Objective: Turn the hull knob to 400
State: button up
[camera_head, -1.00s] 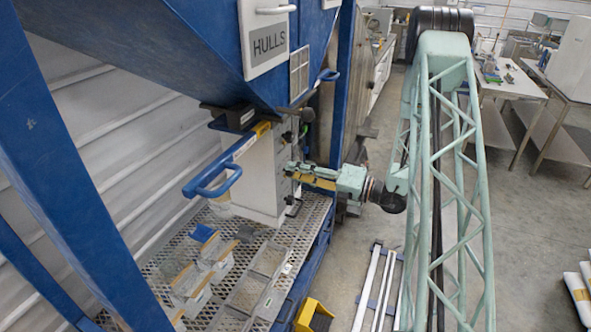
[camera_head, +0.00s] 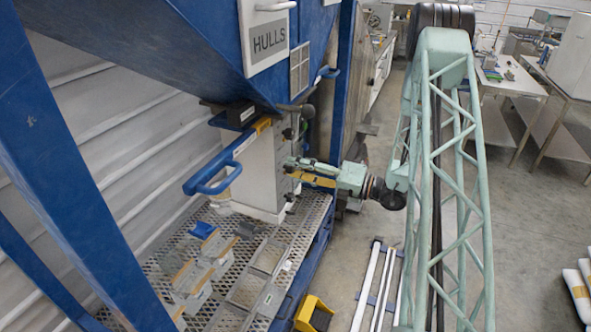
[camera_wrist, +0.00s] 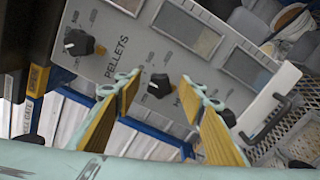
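A grey control panel (camera_wrist: 205,62) fills the upper middle of the wrist view, with black knobs on it. One knob (camera_wrist: 80,42) is at the left beside the word PELLETS. A middle knob (camera_wrist: 158,86) shows between my fingertips. A third knob (camera_wrist: 228,117) is partly behind my right finger. I cannot read which one is the hull knob. My gripper (camera_wrist: 160,83) is open, one yellow-padded finger on each side of the middle knob; contact is not visible. In the head view my gripper (camera_head: 290,168) is at the right face of the white cabinet (camera_head: 260,172).
The blue hopper labelled HULLS (camera_head: 268,42) hangs above the cabinet. A blue handle bar (camera_head: 212,180) juts out at its left. Small bins (camera_head: 195,275) stand on the perforated platform (camera_head: 312,222) below.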

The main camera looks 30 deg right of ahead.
jog(key=shift+s, duration=0.1)
jog(key=v, duration=1.1)
jog(key=shift+s+d, duration=0.25)
jog(key=shift+d, duration=0.05)
dwell(0.5)
